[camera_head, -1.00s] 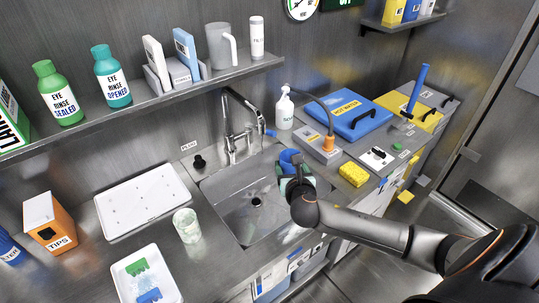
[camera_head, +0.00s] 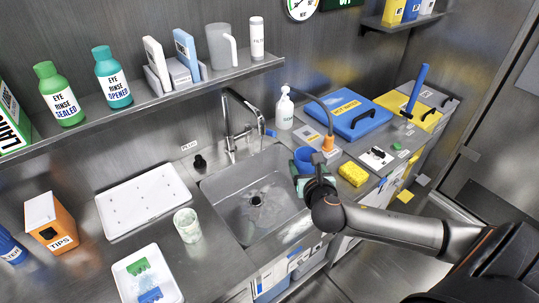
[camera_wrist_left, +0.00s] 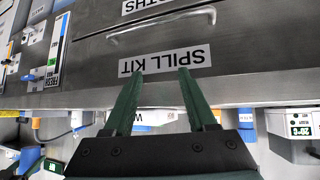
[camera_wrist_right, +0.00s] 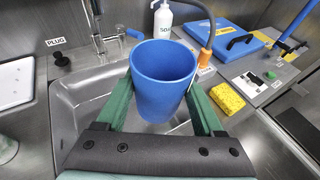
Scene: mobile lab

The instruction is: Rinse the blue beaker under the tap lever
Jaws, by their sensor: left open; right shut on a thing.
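The blue beaker (camera_head: 304,158) is held over the right edge of the sink (camera_head: 222,190). My right gripper (camera_head: 305,175) is shut on it, and the right wrist view shows the green fingers on either side of the beaker (camera_wrist_right: 162,85). Its mouth faces up and its inside looks plain blue. The tap (camera_head: 231,135) stands behind the basin, left of the beaker, with a blue-tipped lever (camera_head: 270,132). The beaker is not under the spout. My left gripper (camera_wrist_left: 162,72) is open and empty, before a drawer front labelled SPILL KIT (camera_wrist_left: 165,58).
A soap bottle (camera_head: 284,110) stands behind. A clear beaker (camera_head: 187,225) and white trays (camera_head: 140,199) are left. Pale marks surround the drain.

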